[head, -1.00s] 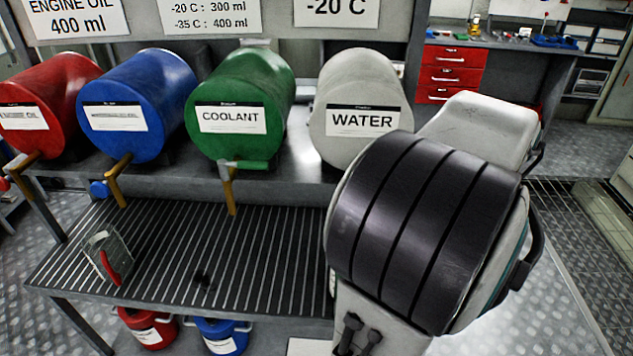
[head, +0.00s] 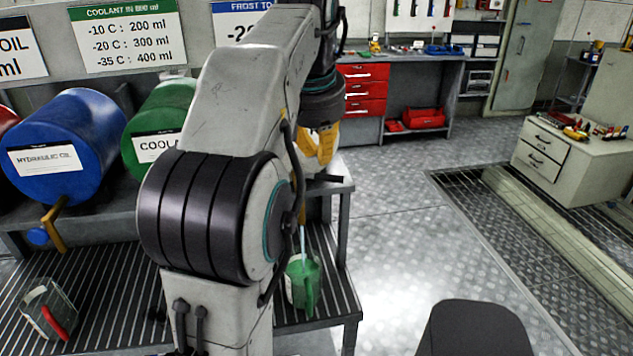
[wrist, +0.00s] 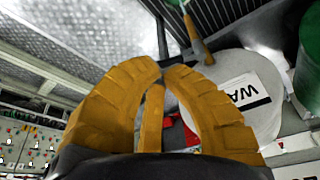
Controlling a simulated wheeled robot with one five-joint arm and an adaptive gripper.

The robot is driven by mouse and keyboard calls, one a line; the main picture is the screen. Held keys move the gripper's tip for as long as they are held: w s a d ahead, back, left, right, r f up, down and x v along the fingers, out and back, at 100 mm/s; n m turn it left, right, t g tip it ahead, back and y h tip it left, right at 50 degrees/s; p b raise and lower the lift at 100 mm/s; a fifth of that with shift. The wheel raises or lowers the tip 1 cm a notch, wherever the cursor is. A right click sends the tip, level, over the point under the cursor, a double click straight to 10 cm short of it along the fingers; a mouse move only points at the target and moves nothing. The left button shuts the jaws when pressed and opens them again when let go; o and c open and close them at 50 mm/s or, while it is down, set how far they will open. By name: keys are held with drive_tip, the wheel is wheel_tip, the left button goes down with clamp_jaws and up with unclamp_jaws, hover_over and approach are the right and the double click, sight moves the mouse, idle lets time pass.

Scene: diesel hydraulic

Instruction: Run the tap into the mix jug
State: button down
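The green jug (head: 303,284) stands on the slatted rack, right of my arm in the head view. A thin pale blue streak (head: 302,240) runs down from a brown spout (head: 302,212) into its top, looking like running water. The white water drum (wrist: 235,95) shows in the wrist view with part of its label; my arm hides it in the head view. Its brown tap spout (wrist: 188,28) and grey valve lie just beyond my fingertips. My gripper (head: 318,148) has its yellow fingers drawn together (wrist: 163,68), with nothing visible between the tips.
The blue hydraulic oil drum (head: 65,145) and green coolant drum (head: 150,120) stand on the shelf. Open floor (head: 390,250) lies right of the rack, with a drawer cabinet (head: 560,165) beyond.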

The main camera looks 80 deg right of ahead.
drive_tip(key=d+p+x, duration=0.2)
drive_tip(key=p+x, duration=0.5)
drive_tip(key=x, duration=0.4)
drive_tip(key=shift+d, duration=0.4)
drive_tip(key=shift+w, duration=0.1)
